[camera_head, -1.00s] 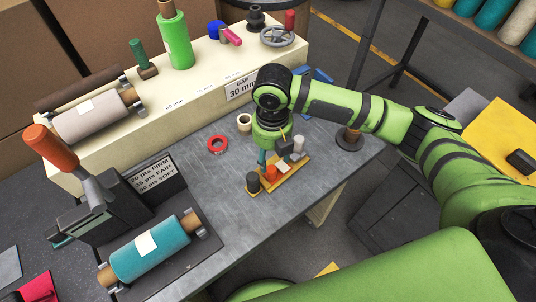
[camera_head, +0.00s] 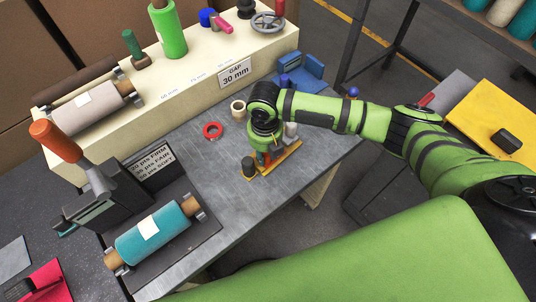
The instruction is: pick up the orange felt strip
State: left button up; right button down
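A wooden board (camera_head: 284,158) lies on the grey bench and bears several small items. A small orange piece (camera_head: 259,157) shows on it, partly covered, and may be the orange felt strip; its shape is too small to tell. A dark cylinder (camera_head: 248,167) stands at the board's near-left end. My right gripper (camera_head: 266,155) points down over the board, close to the orange piece. Its fingers are mostly hidden under my green wrist, so I cannot tell whether they hold anything. My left gripper is not in view.
A red ring (camera_head: 213,130) and a tan ring (camera_head: 238,108) lie left of my wrist. A teal roll (camera_head: 153,232) sits in a dark stand at the front left. A cream block (camera_head: 165,110) runs along the back. Bench left of the board is clear.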

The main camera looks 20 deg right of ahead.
jog(key=shift+r, duration=0.45)
jog(key=r+b, duration=0.1)
jog(key=d+r+b, duration=0.1)
jog(key=r, duration=0.1)
jog(key=shift+d+r, duration=0.2)
jog(key=shift+r, duration=0.1)
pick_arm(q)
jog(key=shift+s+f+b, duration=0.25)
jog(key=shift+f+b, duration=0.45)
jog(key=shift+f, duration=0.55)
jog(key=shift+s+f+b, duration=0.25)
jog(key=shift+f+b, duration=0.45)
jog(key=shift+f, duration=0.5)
pick_arm(e)
jog(key=s+d+r, duration=0.2)
jog(key=d+r, duration=0.4)
jog(key=d, duration=0.4)
jog(key=shift+s+r, duration=0.25)
jog(key=shift+r, duration=0.05)
